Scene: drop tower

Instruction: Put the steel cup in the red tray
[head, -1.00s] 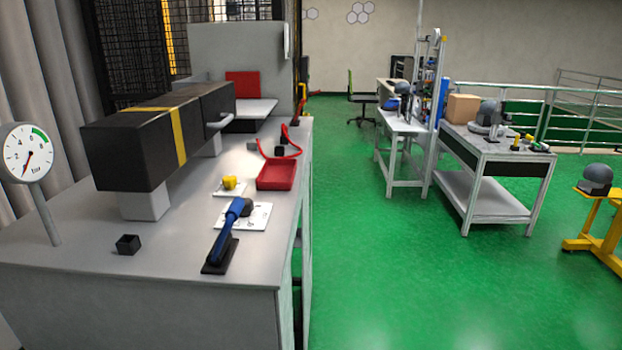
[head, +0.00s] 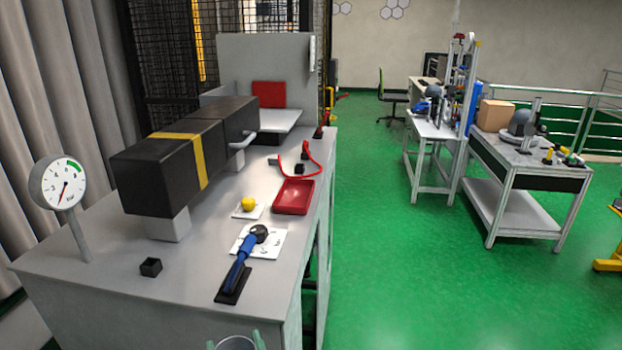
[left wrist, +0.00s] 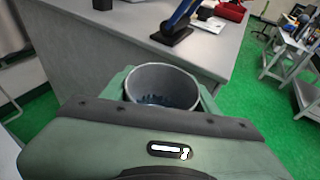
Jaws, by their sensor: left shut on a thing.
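The steel cup (left wrist: 162,86) is upright between the fingers of my left gripper in the left wrist view, and I look down into its open mouth. My left gripper (head: 236,342) is shut on the cup at the bottom edge of the head view, in front of the bench's near side. Only the cup's rim (head: 236,343) shows there. The red tray (head: 294,197) lies on the grey bench near its right edge, farther away than the cup. My right gripper is not in view.
On the bench (head: 120,258), a blue-handled tool (head: 238,268) and white card lie before the tray. A yellow object (head: 249,204), black box (head: 151,267), red strap (head: 318,155) and gauge (head: 59,182) are also there. A large black block (head: 180,165) stands left.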

